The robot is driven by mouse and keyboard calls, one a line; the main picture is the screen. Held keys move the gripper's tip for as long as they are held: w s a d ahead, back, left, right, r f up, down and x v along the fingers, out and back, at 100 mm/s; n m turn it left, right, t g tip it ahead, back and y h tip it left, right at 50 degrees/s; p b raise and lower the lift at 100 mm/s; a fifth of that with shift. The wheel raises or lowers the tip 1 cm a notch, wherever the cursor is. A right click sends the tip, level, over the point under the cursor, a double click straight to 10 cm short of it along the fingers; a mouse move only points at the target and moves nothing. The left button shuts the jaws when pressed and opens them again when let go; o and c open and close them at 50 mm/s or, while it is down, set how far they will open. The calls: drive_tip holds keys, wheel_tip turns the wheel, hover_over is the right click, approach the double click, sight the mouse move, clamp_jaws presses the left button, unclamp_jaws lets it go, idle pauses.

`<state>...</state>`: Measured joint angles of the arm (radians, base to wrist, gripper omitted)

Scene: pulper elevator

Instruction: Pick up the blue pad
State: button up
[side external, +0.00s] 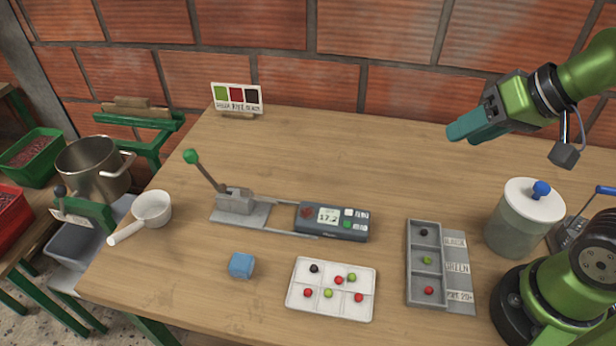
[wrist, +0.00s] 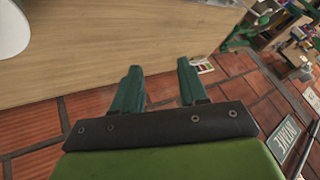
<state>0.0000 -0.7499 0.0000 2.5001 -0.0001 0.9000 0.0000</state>
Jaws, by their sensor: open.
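The blue pad (side external: 241,265) is a small light-blue block on the front left part of the wooden table (side external: 330,150). It stands apart from the other things, left of the white tray. My gripper (side external: 462,132) is raised over the back right of the table, far from the pad, with teal fingers pointing left. In the wrist view the two fingers (wrist: 160,80) stand apart with nothing between them. The pad is not in the wrist view.
A white tray (side external: 300,305) with small coloured balls, a lever device (side external: 235,205) with a display meter (side external: 340,222), a grey sorting tray (side external: 412,295), a white scoop (side external: 152,208) and a lidded jar (side external: 515,235) stand on the table. The back middle is clear.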

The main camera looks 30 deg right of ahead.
drive_tip(key=o, duration=0.6)
drive_tip(key=shift+c, duration=0.2)
drive_tip(key=n+g+h, duration=0.2)
drive_tip(key=n+g, duration=0.5)
drive_tip(key=n, duration=2.4)
hover_over(241, 262)
drive_tip(key=w, duration=0.1)
wheel_tip(241, 262, down, 18)
drive_tip(key=shift+w+r, duration=0.1)
drive_tip(key=shift+r, duration=0.15)
drive_tip(key=shift+s+f, duration=0.2)
drive_tip(key=shift+f, duration=0.7)
drive_tip(key=shift+s+f, duration=0.15)
drive_tip(key=shift+f, duration=0.75)
drive_tip(key=shift+s+f, duration=0.2)
drive_tip(key=shift+f, duration=0.7)
